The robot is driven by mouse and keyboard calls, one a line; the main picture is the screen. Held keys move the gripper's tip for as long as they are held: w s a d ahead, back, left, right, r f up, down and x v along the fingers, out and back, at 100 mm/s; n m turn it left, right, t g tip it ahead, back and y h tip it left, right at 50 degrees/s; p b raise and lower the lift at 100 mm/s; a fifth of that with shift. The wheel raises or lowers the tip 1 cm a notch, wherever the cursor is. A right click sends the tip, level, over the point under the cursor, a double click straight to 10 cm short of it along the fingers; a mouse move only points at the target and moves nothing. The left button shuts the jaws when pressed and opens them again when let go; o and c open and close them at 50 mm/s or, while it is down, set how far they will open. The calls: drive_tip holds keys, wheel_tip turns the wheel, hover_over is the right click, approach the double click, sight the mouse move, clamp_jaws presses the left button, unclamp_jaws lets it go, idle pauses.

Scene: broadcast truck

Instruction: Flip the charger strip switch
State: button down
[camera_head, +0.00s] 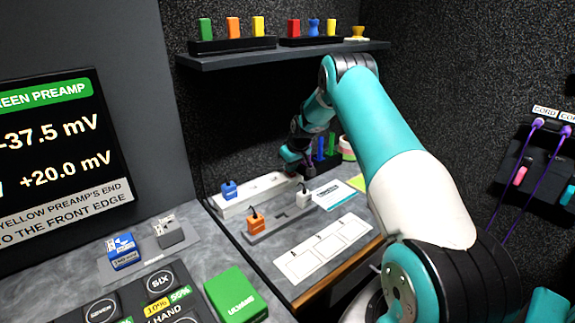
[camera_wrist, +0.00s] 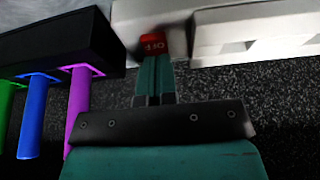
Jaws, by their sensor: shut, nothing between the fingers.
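The charger strip (camera_head: 262,192) is a long white bar along the back of the counter, with a blue plug (camera_head: 229,189) at its left end. In the wrist view part of a white body (camera_wrist: 205,14) shows at the top. A red switch (camera_wrist: 153,43) with white lettering that seems to read OFF sits at its edge. My gripper (camera_wrist: 154,62) is shut and empty, with its fingertips right at the red switch; I cannot tell whether they touch. In the head view my gripper (camera_head: 298,168) is at the strip's far right end and hides the switch.
Purple (camera_wrist: 80,100), blue (camera_wrist: 36,105) and green (camera_wrist: 8,105) pieces stand by a black block (camera_wrist: 60,35), close left of my fingers. A shelf (camera_head: 285,55) hangs above.

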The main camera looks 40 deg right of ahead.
drive_tip(key=shift+s+f, duration=0.5)
drive_tip(key=shift+r, duration=0.1)
drive_tip(key=shift+r+p, duration=0.3)
wheel_tip(320, 180, up, 4)
drive_tip(key=shift+f+p, duration=0.25)
drive_tip(key=shift+p, duration=0.75)
drive_tip(key=b+v, duration=0.1)
drive_tip(key=v, duration=0.9)
drive_tip(key=shift+r+b, duration=0.3)
drive_tip(key=shift+b, duration=0.05)
